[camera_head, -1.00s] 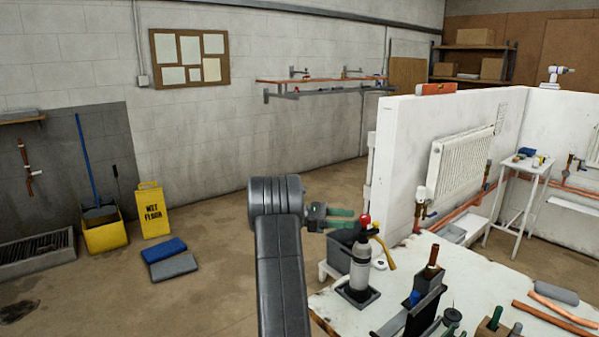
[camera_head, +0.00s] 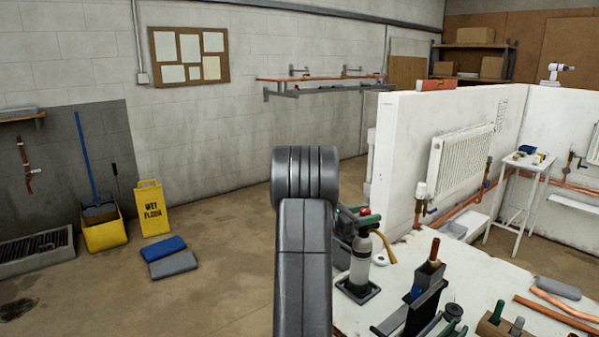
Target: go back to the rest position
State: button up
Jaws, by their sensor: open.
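My arm rises from the bottom middle of the head view, its dark grey links and rounded joint in front of the floor and far wall. My gripper (camera_head: 362,215) shows only in part, to the right of that joint.
The white workbench (camera_head: 480,275) at the lower right bears the bottle, a dark tool holder (camera_head: 425,300), and copper pipes (camera_head: 555,318). A white partition (camera_head: 400,150) with a radiator (camera_head: 462,160) stands behind it.

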jog(key=shift+n+t+y+p, duration=0.15)
jog(key=shift+n+t+y, duration=0.75)
jog(key=shift+t, duration=0.45)
jog(key=shift+n+t+y+p, duration=0.15)
jog(key=shift+n+t+y, duration=0.55)
jog(key=shift+n+t, duration=0.55)
jog(key=b+v, duration=0.2)
jog(key=v, duration=0.7)
jog(key=shift+s+a, duration=0.2)
jog(key=shift+s, duration=0.05)
jog(key=shift+f, duration=0.1)
